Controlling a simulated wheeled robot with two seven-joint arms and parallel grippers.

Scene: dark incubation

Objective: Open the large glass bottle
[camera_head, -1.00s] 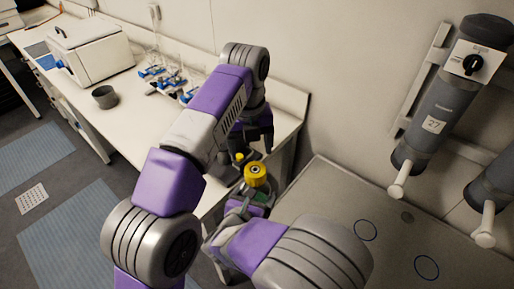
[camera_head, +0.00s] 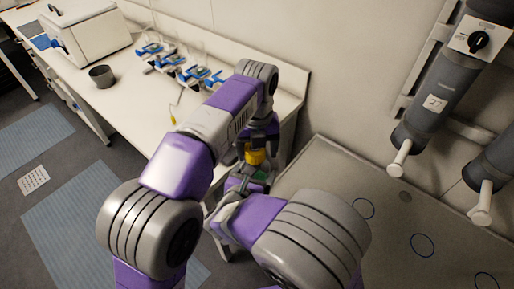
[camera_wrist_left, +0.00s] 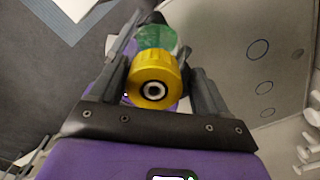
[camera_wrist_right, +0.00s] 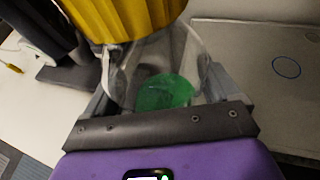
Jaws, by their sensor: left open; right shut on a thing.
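The large glass bottle is clear, with green content and a ribbed yellow cap. In the right wrist view its glass body (camera_wrist_right: 165,80) is between the fingers of my right gripper (camera_wrist_right: 165,85), which is shut on it; the yellow cap (camera_wrist_right: 120,15) is at the top. My left gripper (camera_wrist_left: 160,75) is open, with one finger on each side of the yellow cap (camera_wrist_left: 154,80) in the left wrist view; contact cannot be told. In the head view the cap (camera_head: 255,156) shows below the left gripper (camera_head: 257,140), and most of the bottle is hidden by my arms.
A grey surface (camera_head: 325,190) with blue rings lies at right, below grey cylinders (camera_head: 430,110) on the wall.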

